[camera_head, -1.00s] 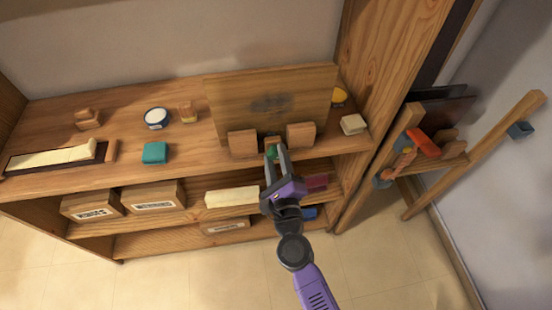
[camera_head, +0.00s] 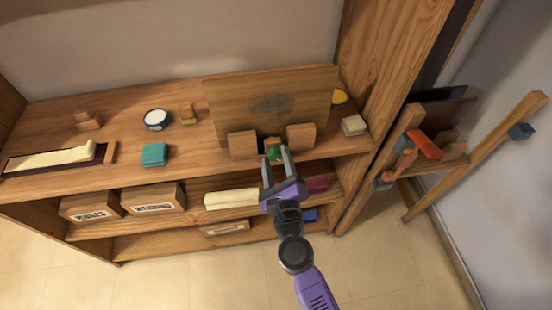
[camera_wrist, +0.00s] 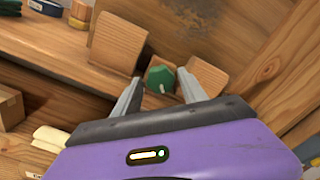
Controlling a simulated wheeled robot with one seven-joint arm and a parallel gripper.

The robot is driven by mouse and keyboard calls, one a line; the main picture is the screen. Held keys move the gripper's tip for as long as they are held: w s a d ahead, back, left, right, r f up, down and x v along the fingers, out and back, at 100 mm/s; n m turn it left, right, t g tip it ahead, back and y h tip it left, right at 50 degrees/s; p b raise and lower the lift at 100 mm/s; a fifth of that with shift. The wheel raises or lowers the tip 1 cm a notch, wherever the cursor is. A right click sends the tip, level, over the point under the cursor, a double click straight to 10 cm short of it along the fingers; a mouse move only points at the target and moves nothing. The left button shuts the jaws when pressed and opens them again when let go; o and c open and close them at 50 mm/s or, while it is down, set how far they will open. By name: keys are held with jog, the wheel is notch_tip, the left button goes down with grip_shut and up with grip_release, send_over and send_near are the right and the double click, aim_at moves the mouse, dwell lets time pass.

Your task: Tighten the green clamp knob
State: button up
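The green clamp knob (camera_head: 274,152) sits between two wooden blocks at the front of the upright wooden board. It also shows in the wrist view (camera_wrist: 161,79), with a small pale mark on its face. My gripper (camera_head: 275,158) is open, with one finger on each side of the knob. In the wrist view (camera_wrist: 160,90) gaps show between the knob and both fingers, and nothing is held. The left block (camera_head: 242,145) and right block (camera_head: 301,136) flank the knob closely. The upright board (camera_head: 262,98) stands behind, with a dark smudge on it.
The wooden shelf top (camera_head: 200,156) holds a teal block (camera_head: 154,154), a round white-topped tin (camera_head: 156,119) and a pale block (camera_head: 354,125). Labelled boxes (camera_head: 153,198) and a cream roll (camera_head: 231,199) lie below. A tall wooden post (camera_head: 385,80) stands at the right.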

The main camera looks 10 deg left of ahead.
jog(key=shift+o, duration=0.3)
jog(key=shift+s, duration=0.1)
jog(key=v, duration=0.7)
jog(key=shift+s, duration=0.3)
jog(key=shift+d+r, duration=0.1)
jog(key=shift+d, duration=0.05)
jog(key=s+d+r+n+g+h, duration=0.1)
jog(key=s+d+r+n, duration=0.2)
jog(key=s+d+n, duration=0.4)
jog(key=s+d+r+n+h, duration=0.2)
jog(key=s+d+n, duration=0.6)
jog(key=s, duration=0.6)
jog(key=s+d+r+n+g+h, duration=0.1)
jog(key=s+d+r+n+h, duration=0.1)
jog(key=s+d+n, duration=0.5)
jog(key=s+r+n, duration=0.1)
jog(key=s+n, duration=0.2)
jog(key=shift+s+d+r+g, duration=0.2)
jog(key=shift+r+g, duration=0.1)
jog(key=shift+r, duration=0.05)
